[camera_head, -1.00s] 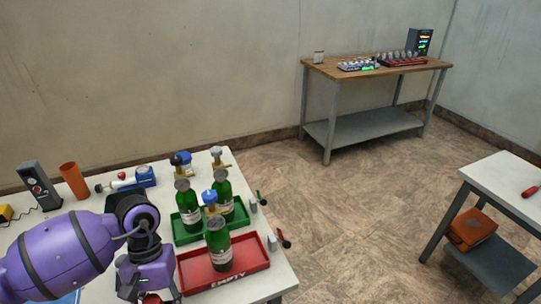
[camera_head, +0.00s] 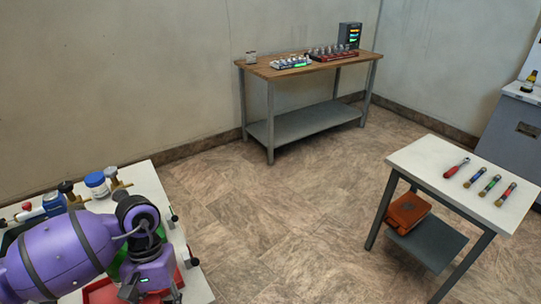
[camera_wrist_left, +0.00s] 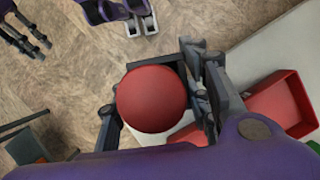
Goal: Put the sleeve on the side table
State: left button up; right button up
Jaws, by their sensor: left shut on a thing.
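My left gripper (camera_wrist_left: 160,100) is shut on a red, round-ended thing, which I take to be the sleeve (camera_wrist_left: 150,98); only its domed end shows. In the head view the gripper (camera_head: 150,290) is at the bottom left, over the white work table's edge, and the sleeve cannot be made out. The white-topped side table (camera_head: 415,160) stands at the right, apart from the gripper. Purple parts of mine with dark fingers, probably my right gripper (camera_wrist_left: 28,32), show at the wrist view's top left; their opening is unclear.
A red-handled tool (camera_head: 457,167) and several coloured tubes (camera_head: 489,186) lie on the side table; its left part is clear. An orange case (camera_head: 408,210) is on its lower shelf. A wooden bench (camera_head: 290,72) stands behind. Open floor (camera_head: 270,215) lies between the tables.

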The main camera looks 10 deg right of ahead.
aim_at(431, 156)
jog(key=i+l+z, duration=0.3)
jog(key=l, duration=0.2)
jog(key=i+l+z, duration=0.25)
jog(key=l, duration=0.2)
jog(key=i+l+z, duration=0.3)
jog(key=i+z, duration=0.7)
jog(key=i+j+z, duration=0.45)
jog(key=j, duration=0.2)
jog(key=i+j+z, duration=0.2)
jog(key=j, duration=0.15)
jog(key=j+z, duration=0.25)
jog(key=j, duration=0.15)
jog(key=i+j+z, duration=0.2)
jog(key=j+z, duration=0.15)
jog(key=j, duration=0.15)
jog(key=i+j+z, duration=0.2)
jog(key=j, duration=0.1)
